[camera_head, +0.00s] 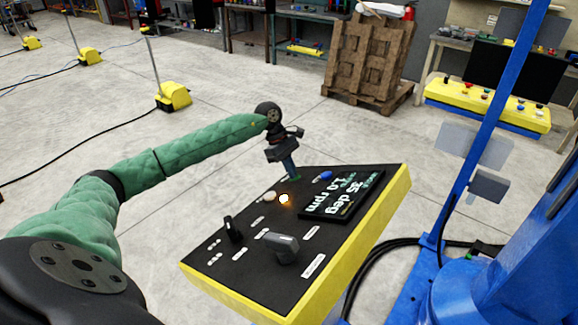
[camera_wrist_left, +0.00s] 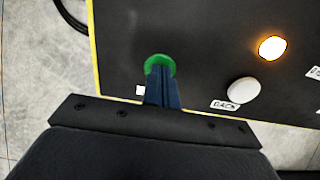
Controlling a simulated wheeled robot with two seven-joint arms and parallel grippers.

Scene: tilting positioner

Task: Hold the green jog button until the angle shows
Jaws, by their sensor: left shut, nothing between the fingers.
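The control panel (camera_head: 212,262) is a black-faced box with yellow sides, tilted in the middle of the head view. The green jog button (camera_wrist_left: 158,62) shows at the tips of my left gripper (camera_wrist_left: 161,72) in the left wrist view, partly covered by the fingers. My left gripper (camera_head: 292,176) is shut and empty, its tips at the button; I cannot tell how far the button is pressed. The display (camera_head: 342,195) reads 35 deg and 1.0 rpm, upside down in the head view. My right gripper is out of view.
A lit orange lamp (camera_head: 284,198), a white button (camera_head: 270,196) and a blue button (camera_head: 326,176) sit near the green one. A black switch (camera_head: 233,230) and a grey knob (camera_head: 281,247) stand up from the panel. A blue post (camera_head: 490,130) rises at the right.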

